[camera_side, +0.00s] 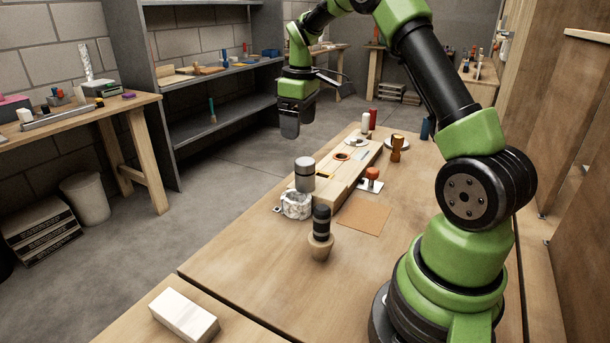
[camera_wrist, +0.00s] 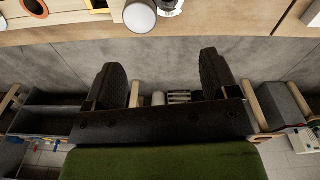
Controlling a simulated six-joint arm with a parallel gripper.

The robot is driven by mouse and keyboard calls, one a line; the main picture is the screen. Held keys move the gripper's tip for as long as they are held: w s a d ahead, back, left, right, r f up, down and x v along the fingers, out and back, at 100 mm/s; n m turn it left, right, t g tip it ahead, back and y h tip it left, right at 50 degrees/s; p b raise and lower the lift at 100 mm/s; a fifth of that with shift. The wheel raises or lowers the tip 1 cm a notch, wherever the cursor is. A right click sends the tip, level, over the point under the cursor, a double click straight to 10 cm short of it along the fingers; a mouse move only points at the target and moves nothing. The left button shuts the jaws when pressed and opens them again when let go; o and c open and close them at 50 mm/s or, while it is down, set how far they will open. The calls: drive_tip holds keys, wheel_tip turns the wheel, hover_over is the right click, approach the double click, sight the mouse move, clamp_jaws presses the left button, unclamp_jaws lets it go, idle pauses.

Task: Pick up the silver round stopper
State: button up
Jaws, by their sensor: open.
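The silver round stopper (camera_side: 305,168) is a grey, cylinder-shaped piece standing upright at the near left end of the long wooden block (camera_side: 345,181).
A white, crumpled-looking ring (camera_side: 296,206) lies close below the stopper. A black cylinder in a tan base (camera_side: 321,243) stands nearby. An orange knob (camera_side: 373,174) and a brown bottle-shaped piece (camera_side: 397,146) stand to the right. The table's front (camera_side: 260,265) is clear.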

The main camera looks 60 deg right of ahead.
hover_over(305, 161)
drive_tip(key=shift+n+g, duration=0.3)
wheel_tip(305, 161, down, 4)
drive_tip(key=shift+s+f, duration=0.1)
wheel_tip(305, 161, down, 4)
drive_tip(key=shift+r, duration=0.25)
wheel_tip(305, 161, down, 6)
drive_tip(key=shift+r, duration=0.1)
drive_tip(key=c, duration=1.2)
wheel_tip(305, 161, up, 10)
drive_tip(key=s+a+r, duration=0.1)
drive_tip(key=a, duration=0.6)
drive_tip(key=s+a+r+m, duration=0.1)
drive_tip(key=a+r, duration=0.1)
drive_tip(key=a, duration=0.5)
drive_tip(key=s+a+r+m, duration=0.1)
drive_tip(key=a+r, duration=0.1)
drive_tip(key=a, duration=0.5)
drive_tip(key=shift+a, duration=0.35)
